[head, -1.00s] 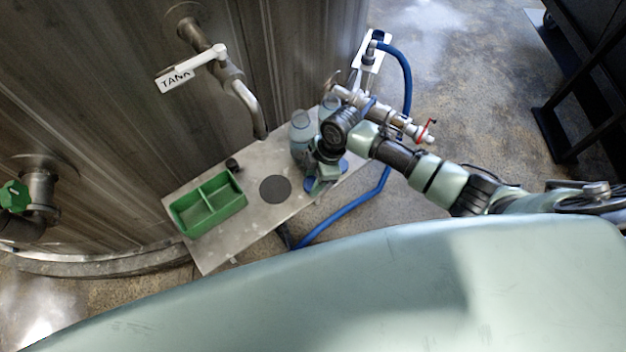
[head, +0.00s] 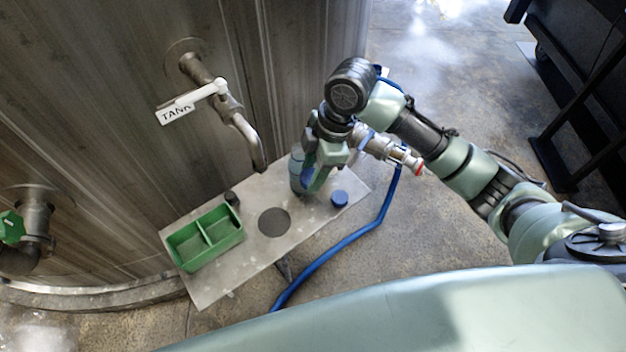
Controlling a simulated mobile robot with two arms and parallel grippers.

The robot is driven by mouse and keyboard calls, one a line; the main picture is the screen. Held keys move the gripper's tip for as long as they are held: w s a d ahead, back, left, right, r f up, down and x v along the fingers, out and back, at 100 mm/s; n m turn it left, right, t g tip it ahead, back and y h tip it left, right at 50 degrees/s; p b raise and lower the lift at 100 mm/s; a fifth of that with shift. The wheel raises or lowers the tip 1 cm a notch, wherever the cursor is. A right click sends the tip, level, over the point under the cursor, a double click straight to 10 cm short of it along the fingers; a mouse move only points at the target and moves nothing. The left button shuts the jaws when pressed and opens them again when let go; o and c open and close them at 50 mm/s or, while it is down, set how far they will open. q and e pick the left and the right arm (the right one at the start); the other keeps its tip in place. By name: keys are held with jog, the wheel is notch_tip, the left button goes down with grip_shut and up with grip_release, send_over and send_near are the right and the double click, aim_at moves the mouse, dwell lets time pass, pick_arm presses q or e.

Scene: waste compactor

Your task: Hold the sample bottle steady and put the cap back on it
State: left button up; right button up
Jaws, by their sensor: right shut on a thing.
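My right gripper (head: 314,178) is above the bench, its fingers shut on a blue cap (head: 307,180). A translucent bluish bottle (head: 297,170) stands upright just left of and behind the gripper, partly covered by it. I cannot tell whether the held cap touches the bottle. A second bottle, seen before, is hidden behind my gripper and wrist. Another blue cap (head: 340,198) lies on the bench right of the gripper. My left gripper is not in view.
The metal bench (head: 228,276) carries a green two-part tray (head: 205,238), a small dark cylinder (head: 232,198) and a dark round pad (head: 273,222). A tank tap with a spout (head: 247,140) overhangs the bench's back edge. A blue hose (head: 345,243) runs along the right side.

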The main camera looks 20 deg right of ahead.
jog(key=shift+r, duration=0.15)
jog(key=shift+w+d+r+m, duration=0.15)
jog(key=shift+d+r+m, duration=0.05)
jog(key=shift+r+m, duration=0.3)
jog(key=d+r+m+t+h, duration=0.3)
jog(key=d+r+m, duration=0.2)
jog(key=r+m, duration=0.6)
jog(key=m, duration=0.5)
jog(key=shift+s, duration=0.25)
